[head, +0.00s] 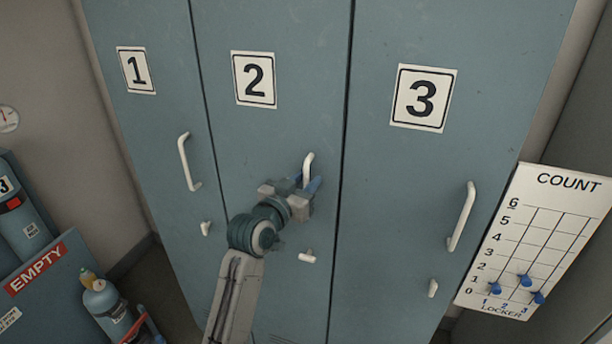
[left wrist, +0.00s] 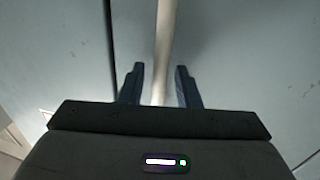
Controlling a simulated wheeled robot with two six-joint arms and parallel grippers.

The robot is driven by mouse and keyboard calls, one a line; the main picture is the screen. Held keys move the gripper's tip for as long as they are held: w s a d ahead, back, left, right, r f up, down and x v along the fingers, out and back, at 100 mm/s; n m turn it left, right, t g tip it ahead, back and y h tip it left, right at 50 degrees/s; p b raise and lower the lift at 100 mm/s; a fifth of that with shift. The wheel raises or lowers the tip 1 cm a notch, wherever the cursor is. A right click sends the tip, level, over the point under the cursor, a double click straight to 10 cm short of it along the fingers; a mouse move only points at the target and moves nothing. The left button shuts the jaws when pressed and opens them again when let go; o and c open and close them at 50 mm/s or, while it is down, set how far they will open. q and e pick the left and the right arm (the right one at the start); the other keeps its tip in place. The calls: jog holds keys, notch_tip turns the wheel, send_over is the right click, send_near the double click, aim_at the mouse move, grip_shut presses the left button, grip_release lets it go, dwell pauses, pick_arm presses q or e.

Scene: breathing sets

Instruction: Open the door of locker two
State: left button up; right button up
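Locker two's door (head: 272,140) is blue-grey, carries a "2" label (head: 254,80) and looks shut, flush with its neighbours. Its white bar handle (head: 308,165) shows at the top in the head view; my left gripper hides its lower part. In the left wrist view the handle (left wrist: 164,45) runs down between the two blue fingers of my left gripper (left wrist: 160,84). The fingers are apart, one on each side, with a gap to the handle on both sides. A small white latch knob (head: 307,256) sits below on the door. My right gripper is not in view.
Locker one's handle (head: 187,162) is to the left and locker three's handle (head: 462,216) to the right. A count board (head: 540,235) with blue markers hangs at the right. At the lower left are an "EMPTY" bin (head: 58,290) and a blue cylinder (head: 105,308).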

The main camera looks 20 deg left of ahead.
pick_arm(q)
jog(key=shift+w+d, duration=0.1)
jog(key=shift+w, duration=0.1)
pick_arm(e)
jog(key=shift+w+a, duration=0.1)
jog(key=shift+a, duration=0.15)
pick_arm(q)
grip_shut()
jog(key=shift+s+f, duration=0.1)
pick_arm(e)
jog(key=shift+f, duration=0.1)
